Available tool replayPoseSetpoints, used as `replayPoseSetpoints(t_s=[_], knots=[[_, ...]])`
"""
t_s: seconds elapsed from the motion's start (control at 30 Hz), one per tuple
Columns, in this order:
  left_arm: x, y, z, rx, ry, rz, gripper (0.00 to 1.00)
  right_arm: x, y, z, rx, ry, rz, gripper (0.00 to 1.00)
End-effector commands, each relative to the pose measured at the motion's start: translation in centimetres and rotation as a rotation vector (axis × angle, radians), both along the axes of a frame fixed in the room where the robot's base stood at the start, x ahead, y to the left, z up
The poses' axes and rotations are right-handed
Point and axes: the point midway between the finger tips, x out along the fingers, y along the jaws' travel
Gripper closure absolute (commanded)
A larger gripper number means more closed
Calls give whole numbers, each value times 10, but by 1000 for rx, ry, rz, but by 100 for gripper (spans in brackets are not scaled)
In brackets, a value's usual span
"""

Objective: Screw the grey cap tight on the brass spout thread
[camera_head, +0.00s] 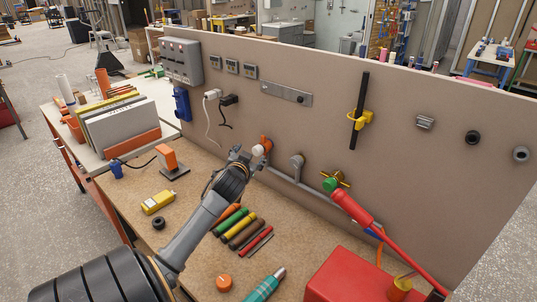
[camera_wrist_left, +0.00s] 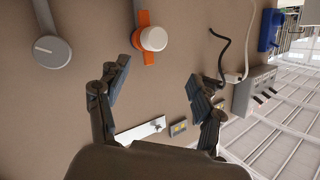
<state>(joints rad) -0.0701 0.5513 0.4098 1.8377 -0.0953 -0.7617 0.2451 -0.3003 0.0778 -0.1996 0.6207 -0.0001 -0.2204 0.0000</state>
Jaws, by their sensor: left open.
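My left gripper (camera_head: 248,156) reaches up from the bottom left to the panel. Its fingers stand apart and empty in the left wrist view (camera_wrist_left: 158,82). Just beyond them is a round whitish cap (camera_wrist_left: 153,38) on an orange fitting (camera_wrist_left: 142,20); that cap also shows in the head view (camera_head: 258,151). A grey round cap or knob (camera_wrist_left: 52,50) on a pipe sits left of it in the wrist view and right of the gripper in the head view (camera_head: 297,160). A brass-yellow tap (camera_head: 343,178) with a green end (camera_head: 330,185) is farther right. I cannot make out a bare brass thread.
Colored rods (camera_head: 240,228), a yellow device (camera_head: 157,202) and an orange knob (camera_head: 224,282) lie on the bench. White and black plugs (camera_head: 220,97) hang on the panel.

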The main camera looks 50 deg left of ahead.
Motion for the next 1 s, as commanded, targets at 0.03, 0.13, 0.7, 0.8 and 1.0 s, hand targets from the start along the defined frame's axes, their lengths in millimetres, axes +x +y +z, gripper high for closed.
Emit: replayPoseSetpoints(t_s=[0.03,0.13,0.7,0.8,1.0], knots=[[-4,-5,-6,-3,-33,-54,33,0,0,-10,0,0,0,40],[-5,-26,-8,-60,-114,-172,33,0,0,-18,0,0,0,40],[-3,-100,-18,-331,-236,-470,33,0,-2,-33,-2,0,1,40],[8,-99,-19,-329,-238,-469,33,0,-2,-32,-2,0,2,40],[35,-95,-23,-327,-236,-467,33,0,-2,-29,-3,0,2,40]])
